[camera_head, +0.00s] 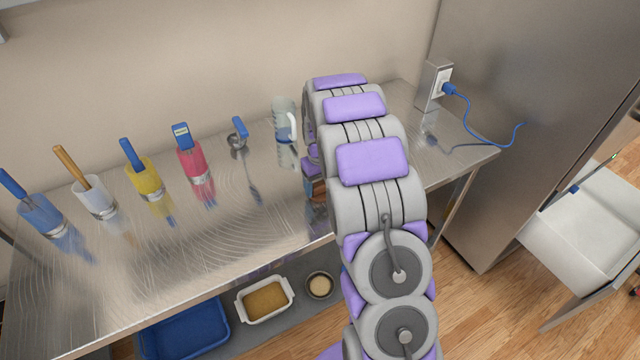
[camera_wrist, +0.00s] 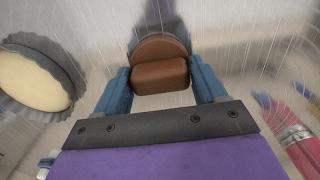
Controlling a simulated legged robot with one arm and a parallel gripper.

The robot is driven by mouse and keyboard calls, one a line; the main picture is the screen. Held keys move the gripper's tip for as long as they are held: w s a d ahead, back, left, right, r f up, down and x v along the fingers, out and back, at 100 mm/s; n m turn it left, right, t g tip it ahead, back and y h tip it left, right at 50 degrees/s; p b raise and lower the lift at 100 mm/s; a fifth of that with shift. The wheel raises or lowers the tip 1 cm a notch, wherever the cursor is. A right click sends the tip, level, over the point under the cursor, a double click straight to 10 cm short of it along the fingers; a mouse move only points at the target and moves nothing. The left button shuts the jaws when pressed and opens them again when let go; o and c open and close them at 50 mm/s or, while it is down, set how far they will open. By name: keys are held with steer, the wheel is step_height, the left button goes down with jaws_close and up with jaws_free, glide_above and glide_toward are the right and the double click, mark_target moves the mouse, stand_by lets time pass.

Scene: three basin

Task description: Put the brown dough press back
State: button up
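The brown dough press (camera_wrist: 160,72) has a rounded disc and a thick block-like part. In the wrist view it sits between the two blue fingers of my gripper (camera_wrist: 161,82), which appear to touch it on both sides. Brushed metal shows around it; I cannot tell whether it touches the surface. In the head view my arm hides most of the gripper. A small brown patch (camera_head: 314,190) beside the arm, over the metal table (camera_head: 230,225), is probably the press.
Several coloured cups with utensils, including a red one (camera_head: 192,162), line the table's left and back. A measuring jug (camera_head: 285,118) stands near my arm. A fluted tin (camera_wrist: 38,82) is left of the gripper. Below are a blue tray (camera_head: 185,330) and white dish (camera_head: 265,300).

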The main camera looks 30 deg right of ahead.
mark_target(321, 183)
steer(key=o, duration=0.4)
step_height(321, 183, up, 11)
steer(key=p, duration=0.3)
steer(key=s+a+r, duration=0.5)
steer(key=s+r, duration=0.1)
steer(key=s, duration=0.2)
steer(key=s+a+r, duration=0.1)
steer(key=s+a, duration=0.2)
steer(key=s, duration=0.7)
steer(key=s+a+r+g, duration=0.1)
steer(key=s+a, duration=0.3)
steer(key=s, duration=0.7)
steer(key=s+a+r, duration=0.1)
steer(key=s+a, duration=0.3)
steer(key=s, duration=0.6)
steer(key=shift+s+a+g, duration=0.2)
steer(key=shift+s+g, duration=0.2)
